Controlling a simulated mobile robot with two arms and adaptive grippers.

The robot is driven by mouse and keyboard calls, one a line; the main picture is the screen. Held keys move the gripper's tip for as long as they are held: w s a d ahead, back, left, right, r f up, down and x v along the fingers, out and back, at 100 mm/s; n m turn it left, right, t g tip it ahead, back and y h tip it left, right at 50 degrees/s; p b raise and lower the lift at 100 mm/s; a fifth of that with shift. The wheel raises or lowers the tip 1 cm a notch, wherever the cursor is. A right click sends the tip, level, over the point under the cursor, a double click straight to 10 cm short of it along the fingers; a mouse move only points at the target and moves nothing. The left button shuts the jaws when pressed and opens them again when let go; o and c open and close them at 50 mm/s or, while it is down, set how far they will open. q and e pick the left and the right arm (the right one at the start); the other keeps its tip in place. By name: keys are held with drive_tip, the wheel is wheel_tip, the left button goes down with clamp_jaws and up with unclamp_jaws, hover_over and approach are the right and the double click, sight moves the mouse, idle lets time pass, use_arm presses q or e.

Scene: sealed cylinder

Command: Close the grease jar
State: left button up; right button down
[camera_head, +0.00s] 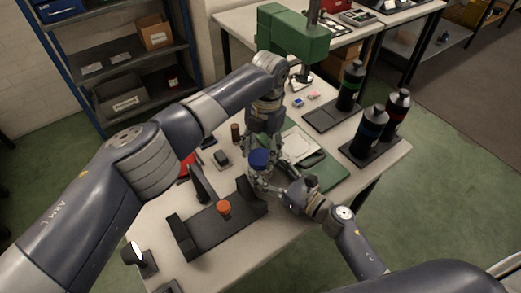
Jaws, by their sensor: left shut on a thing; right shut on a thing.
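A blue lid (259,158) shows near the middle of the table, at the top of what looks like the small pale grease jar (257,175). My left gripper (260,150) reaches down from above and is shut at the blue lid. My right gripper (268,184) comes in from the lower right and is shut on the jar, lower down. The fingers hide much of the jar. I cannot tell whether the lid is seated on the rim or just above it.
A black holder (190,240) with an orange knob (224,207) stands in front on the table (275,243). Dark bottles (369,128) stand on black trays at the right. A green machine (292,38) is at the back. A green mat (328,175) lies right of the jar.

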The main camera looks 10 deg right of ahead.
use_arm(q)
drive_tip(key=o, duration=0.7)
drive_tip(key=shift+c, duration=0.2)
drive_tip(key=shift+r, duration=2.3)
